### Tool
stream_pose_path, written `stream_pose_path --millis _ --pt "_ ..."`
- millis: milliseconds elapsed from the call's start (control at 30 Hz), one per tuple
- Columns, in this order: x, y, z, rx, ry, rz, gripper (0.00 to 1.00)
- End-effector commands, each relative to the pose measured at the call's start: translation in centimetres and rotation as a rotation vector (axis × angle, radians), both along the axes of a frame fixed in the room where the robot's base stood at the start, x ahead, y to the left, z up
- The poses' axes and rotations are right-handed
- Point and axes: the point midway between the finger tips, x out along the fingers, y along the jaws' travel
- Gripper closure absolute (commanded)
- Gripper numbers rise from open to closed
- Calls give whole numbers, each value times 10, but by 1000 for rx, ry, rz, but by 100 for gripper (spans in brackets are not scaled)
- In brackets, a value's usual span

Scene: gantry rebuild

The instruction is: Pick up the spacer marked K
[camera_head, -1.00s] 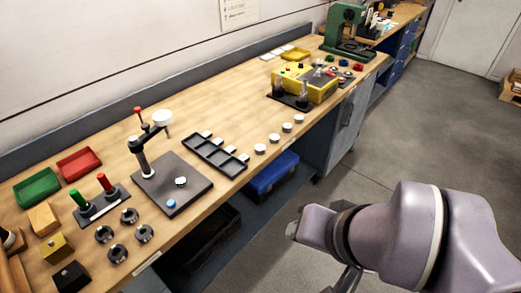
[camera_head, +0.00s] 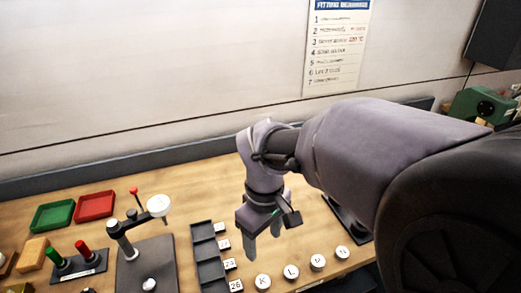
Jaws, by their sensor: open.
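The spacer marked K (camera_head: 263,281) is a small round white-topped piece near the front of the bench, leftmost in a slanting row. Beside it to the right stands the spacer marked L (camera_head: 291,271), then two more round spacers (camera_head: 318,262) whose letters are hard to read. My gripper (camera_head: 263,240) points down above the bench, behind the K spacer in the picture. Its fingers are apart with nothing between them. How high the fingertips are above the bench is hard to tell.
A dark compartment tray (camera_head: 208,255) with numbered tags lies left of my gripper. A stand with a dark base (camera_head: 146,262) and white disc, and red (camera_head: 95,205) and green (camera_head: 52,213) trays, are farther left. A dark object (camera_head: 347,219) is partly hidden behind my arm.

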Motion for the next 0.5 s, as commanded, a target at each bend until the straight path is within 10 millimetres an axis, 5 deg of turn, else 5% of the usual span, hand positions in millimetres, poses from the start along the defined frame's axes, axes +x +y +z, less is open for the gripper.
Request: stream_pose_path --millis 300,500 --pt "0 1 -87 -5 10 15 39" --pt "0 1 -123 -4 7 14 39"
